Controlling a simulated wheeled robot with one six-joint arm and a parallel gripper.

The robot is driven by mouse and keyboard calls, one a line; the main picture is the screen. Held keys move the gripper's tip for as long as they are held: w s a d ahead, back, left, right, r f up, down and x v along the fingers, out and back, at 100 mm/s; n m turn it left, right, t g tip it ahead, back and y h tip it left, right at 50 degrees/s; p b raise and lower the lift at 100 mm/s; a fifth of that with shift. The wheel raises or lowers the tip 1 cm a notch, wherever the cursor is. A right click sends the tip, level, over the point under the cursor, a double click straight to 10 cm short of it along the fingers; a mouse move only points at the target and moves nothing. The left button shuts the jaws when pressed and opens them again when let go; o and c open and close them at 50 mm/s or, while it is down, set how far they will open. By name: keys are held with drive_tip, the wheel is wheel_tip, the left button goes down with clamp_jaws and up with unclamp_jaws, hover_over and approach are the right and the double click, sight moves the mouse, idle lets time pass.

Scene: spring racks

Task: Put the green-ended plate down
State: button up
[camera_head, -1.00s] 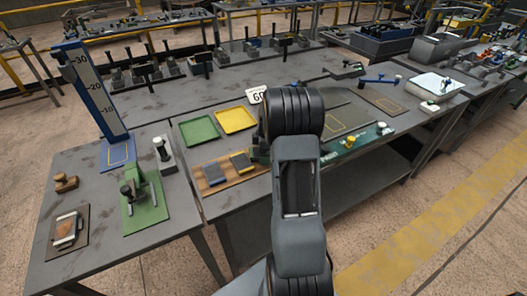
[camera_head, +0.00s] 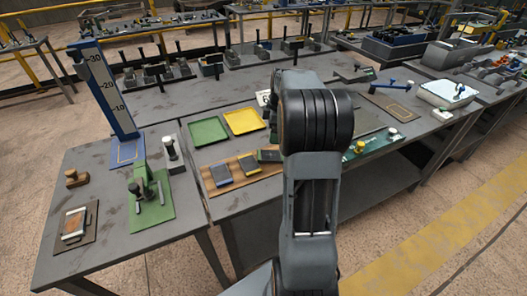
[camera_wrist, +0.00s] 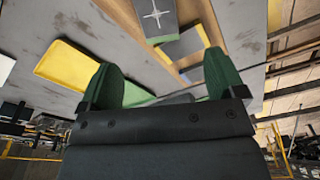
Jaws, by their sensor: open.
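The green-ended plate (camera_head: 269,155) lies on the right part of the wooden board (camera_head: 208,190), partly hidden by my arm in the head view. In the wrist view this grey plate (camera_wrist: 155,14) bears a pale cross and a green end strip, beyond my fingertips. The yellow-ended plate (camera_head: 245,163) and the blue-ended plate (camera_head: 221,174) lie beside it on the board. My gripper (camera_wrist: 163,75) has two green fingers standing wide apart, with no plate held between them. The head view hides the gripper behind my arm.
A green tray (camera_head: 208,131) and a yellow tray (camera_head: 244,120) lie behind the board, with a number sign (camera_head: 263,98) beside them. A green fixture (camera_head: 150,190) and a tall blue scale (camera_head: 105,95) stand at left. A green panel (camera_head: 372,145) lies right of my arm.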

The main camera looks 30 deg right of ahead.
drive_tip(key=s+a+r+m+t+h, duration=0.1)
drive_tip(key=s+a+r+m, duration=0.2)
drive_tip(key=a, duration=0.5)
drive_tip(key=s+a+r+m, duration=0.2)
drive_tip(key=s+a+m, duration=0.15)
drive_tip(key=a, duration=0.35)
drive_tip(key=s+a+f+m+t, duration=0.1)
drive_tip(key=s+a+f+m, duration=0.2)
drive_tip(key=s, duration=0.7)
drive_tip(key=a+m, duration=0.2)
drive_tip(key=a, duration=0.2)
drive_tip(key=shift+s+a+t, duration=0.3)
drive_tip(key=shift+a+t, duration=0.1)
